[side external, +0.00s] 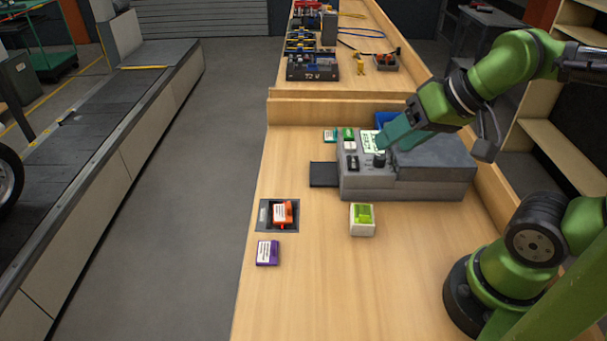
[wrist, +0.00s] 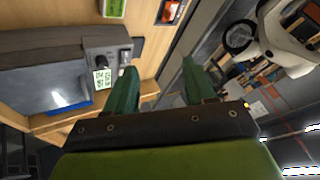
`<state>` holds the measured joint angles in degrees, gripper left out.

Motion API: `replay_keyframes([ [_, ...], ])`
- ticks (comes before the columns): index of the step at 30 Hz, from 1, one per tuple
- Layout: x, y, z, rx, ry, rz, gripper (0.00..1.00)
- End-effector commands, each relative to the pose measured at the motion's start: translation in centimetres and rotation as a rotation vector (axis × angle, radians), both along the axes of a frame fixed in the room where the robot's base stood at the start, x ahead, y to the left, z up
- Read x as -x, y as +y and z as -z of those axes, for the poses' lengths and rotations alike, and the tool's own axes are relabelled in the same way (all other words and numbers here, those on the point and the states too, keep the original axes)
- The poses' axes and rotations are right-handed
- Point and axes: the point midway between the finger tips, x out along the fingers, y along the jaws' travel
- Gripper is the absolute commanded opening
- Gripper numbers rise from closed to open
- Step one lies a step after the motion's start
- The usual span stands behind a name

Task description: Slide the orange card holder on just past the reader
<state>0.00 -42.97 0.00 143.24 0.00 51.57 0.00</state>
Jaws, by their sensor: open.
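The orange card holder (side external: 284,211), with a white label, lies on a dark rectangular plate (side external: 264,217) at the left edge of the bench. It also shows at the top of the wrist view (wrist: 172,11). A grey machine with a knob and small display (side external: 420,172) stands behind it to the right; I cannot tell whether this or the dark plate is the reader. My gripper (side external: 383,144) is over the machine's panel in the side view, well away from the orange holder. Its green fingers (wrist: 160,65) are apart with nothing between them.
A purple holder (side external: 267,252) lies in front of the plate. A white block with a green top (side external: 362,220) stands to the right. Teal (side external: 330,136) and green (side external: 348,133) pieces lie behind a black pad (side external: 323,174).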

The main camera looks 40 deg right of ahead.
Motion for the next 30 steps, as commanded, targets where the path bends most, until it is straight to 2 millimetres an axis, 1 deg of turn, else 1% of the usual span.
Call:
replay_keyframes([
  [9,0.0,0.0,0.0,0.0,0.0,0.0,0.55],
  [11,0.0,0.0,0.0,0.0,-0.001,-0.001,0.47],
  [13,0.0,0.5,0.1,0.0,0.006,-0.02,0.36],
  [14,0.0,0.9,0.4,0.001,0.018,-0.036,0.32],
  [15,0.0,1.6,1.1,0.002,0.047,-0.067,0.25],
  [17,-0.2,2.9,2.1,0.014,0.094,-0.126,0.16],
  [18,-0.4,3.8,2.9,0.039,0.132,-0.178,0.1],
  [20,-0.6,5.2,4.2,0.107,0.191,-0.282,0.01],
  [21,-0.8,6.1,5.2,0.168,0.232,-0.368,0.0],
  [23,-1.0,7.4,6.6,0.278,0.28,-0.514,0.0],
  [26,-1.4,9.3,8.9,0.481,0.348,-0.781,0.0],
  [29,-1.8,11.2,11.3,0.706,0.398,-1.074,0.0],
  [30,-2.1,12.0,12.2,0.8,0.415,-1.197,0.0],
])
